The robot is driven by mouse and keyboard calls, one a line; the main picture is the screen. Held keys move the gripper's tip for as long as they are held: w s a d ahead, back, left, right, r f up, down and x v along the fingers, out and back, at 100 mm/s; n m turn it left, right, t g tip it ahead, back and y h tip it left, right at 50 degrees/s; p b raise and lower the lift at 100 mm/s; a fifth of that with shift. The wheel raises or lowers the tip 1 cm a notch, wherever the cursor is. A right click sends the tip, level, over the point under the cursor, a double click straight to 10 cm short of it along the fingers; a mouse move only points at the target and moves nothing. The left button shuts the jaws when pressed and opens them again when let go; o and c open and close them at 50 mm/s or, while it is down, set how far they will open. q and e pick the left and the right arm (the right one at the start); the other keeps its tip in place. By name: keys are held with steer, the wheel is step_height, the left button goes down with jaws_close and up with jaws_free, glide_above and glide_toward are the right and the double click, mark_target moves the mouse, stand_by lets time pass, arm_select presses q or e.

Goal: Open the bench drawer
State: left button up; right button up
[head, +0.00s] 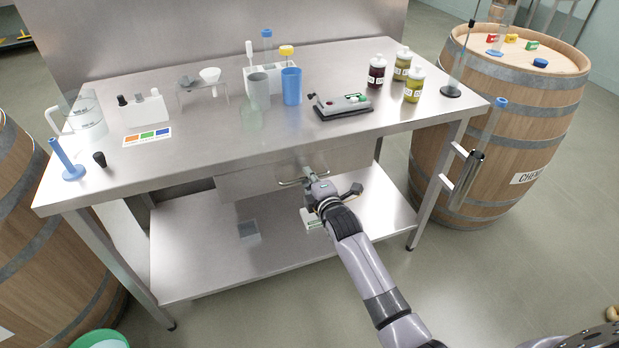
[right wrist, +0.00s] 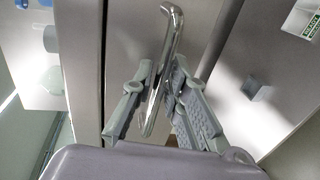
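The bench drawer (head: 243,184) is a grey metal front under the steel bench top, and it looks closed. Its bar handle (head: 289,182) is chrome. My right gripper (head: 308,177) is at the right part of this handle. In the right wrist view the handle (right wrist: 172,45) runs between the two fingers of my right gripper (right wrist: 162,75), close to both pads. The fingers stand apart, and I see no clear grip on the bar. The drawer front (right wrist: 135,35) lies behind them. My left gripper is not in view.
The steel bench (head: 200,150) carries bottles, a tube rack (head: 275,78), blue and grey cups and a small device (head: 342,105). A lower shelf (head: 190,255) lies under the drawer. Wooden barrels stand left and right (head: 520,110). The floor in front is mostly clear.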

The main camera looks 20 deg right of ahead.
jaws_close()
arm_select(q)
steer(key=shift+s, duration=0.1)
arm_select(e)
steer(key=shift+s+f, duration=0.1)
stand_by(0.4)
